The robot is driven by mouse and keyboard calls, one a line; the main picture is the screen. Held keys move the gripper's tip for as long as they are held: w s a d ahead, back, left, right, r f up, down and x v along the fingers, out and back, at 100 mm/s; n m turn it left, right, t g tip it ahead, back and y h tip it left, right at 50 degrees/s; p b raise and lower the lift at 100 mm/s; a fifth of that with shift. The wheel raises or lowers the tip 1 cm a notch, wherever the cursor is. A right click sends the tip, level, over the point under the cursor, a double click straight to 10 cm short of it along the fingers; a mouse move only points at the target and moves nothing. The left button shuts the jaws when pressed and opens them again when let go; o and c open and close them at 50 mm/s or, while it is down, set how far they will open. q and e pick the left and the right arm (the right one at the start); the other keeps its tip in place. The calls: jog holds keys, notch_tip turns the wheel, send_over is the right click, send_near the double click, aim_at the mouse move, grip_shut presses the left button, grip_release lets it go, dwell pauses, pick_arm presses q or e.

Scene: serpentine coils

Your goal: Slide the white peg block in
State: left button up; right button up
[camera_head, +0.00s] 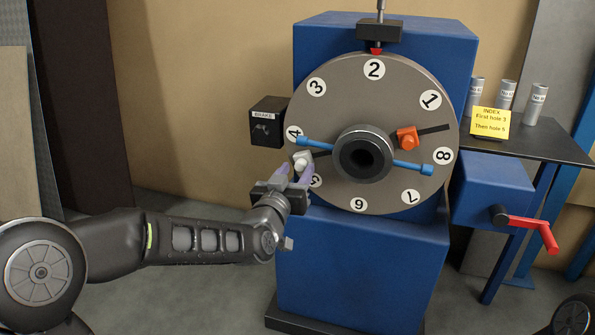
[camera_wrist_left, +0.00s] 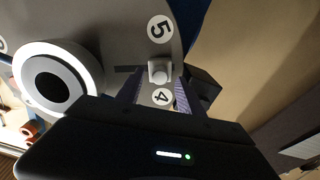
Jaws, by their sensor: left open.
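The white peg block (camera_head: 302,157) sits on the face of the grey numbered disc (camera_head: 335,85), near its left rim between the 4 and the 5. My left gripper (camera_head: 296,170) is at the block with its fingers open. In the left wrist view the white peg block (camera_wrist_left: 158,71) shows between the two finger tips (camera_wrist_left: 157,88), at the outer end of a dark slot (camera_wrist_left: 125,69) pointing toward the hub. Whether the fingers touch it I cannot tell. My right gripper is out of view.
A blue bar (camera_head: 413,167) crosses the disc behind the dark hub (camera_head: 362,154). An orange block (camera_head: 407,139) sits on another slot. The brake box (camera_head: 268,122) is left of the disc; a red crank (camera_head: 530,224) is right. A yellow note (camera_head: 488,123) reads "First hole 3, Then hole 5".

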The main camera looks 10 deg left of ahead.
pick_arm(q)
jog(key=shift+w, duration=0.65)
grip_shut()
jog(key=shift+d, duration=0.1)
dwell(0.9)
